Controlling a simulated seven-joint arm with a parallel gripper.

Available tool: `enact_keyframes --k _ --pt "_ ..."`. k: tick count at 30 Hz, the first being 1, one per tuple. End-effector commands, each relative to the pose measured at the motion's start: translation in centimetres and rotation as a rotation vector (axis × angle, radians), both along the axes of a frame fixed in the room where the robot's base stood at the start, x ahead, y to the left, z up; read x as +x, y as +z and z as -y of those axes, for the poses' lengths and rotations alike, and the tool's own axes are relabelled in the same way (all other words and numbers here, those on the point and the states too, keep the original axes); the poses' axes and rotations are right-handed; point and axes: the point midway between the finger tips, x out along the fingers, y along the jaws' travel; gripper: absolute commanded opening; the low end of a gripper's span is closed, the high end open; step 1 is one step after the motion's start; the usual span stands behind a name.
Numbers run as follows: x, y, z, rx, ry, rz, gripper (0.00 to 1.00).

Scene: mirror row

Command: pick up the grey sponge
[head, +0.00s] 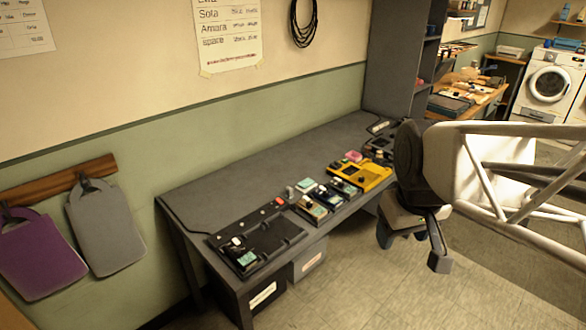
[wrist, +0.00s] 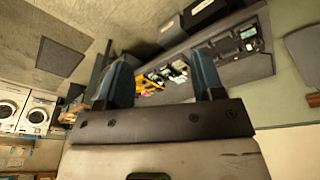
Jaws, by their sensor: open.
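My gripper (head: 412,243) hangs in front of the right part of the desk, with its two fingers spread and nothing between them. In the wrist view my gripper (wrist: 160,62) shows its two blue-grey fingers wide apart, with the desk beyond them. I cannot make out the grey sponge for certain. A small grey piece (head: 290,192) stands on the desk between the black tray and the middle group of items, but it is too small to tell what it is. My gripper is well apart from everything on the desk.
The grey desk (head: 270,165) runs along the wall, its back half clear. Along its front stand a black tray (head: 285,232), several small devices and a yellow tray (head: 376,178) with a pink item (head: 353,156) by it. A tall dark shelf (head: 392,60) closes the right end.

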Motion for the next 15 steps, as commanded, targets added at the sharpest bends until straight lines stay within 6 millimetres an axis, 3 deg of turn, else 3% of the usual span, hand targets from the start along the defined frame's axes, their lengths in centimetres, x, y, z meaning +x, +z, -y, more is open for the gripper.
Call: enact_keyframes --k 15 --pt "12.6 0.7 -2.6 -0.073 0.436 -0.045 0.62"
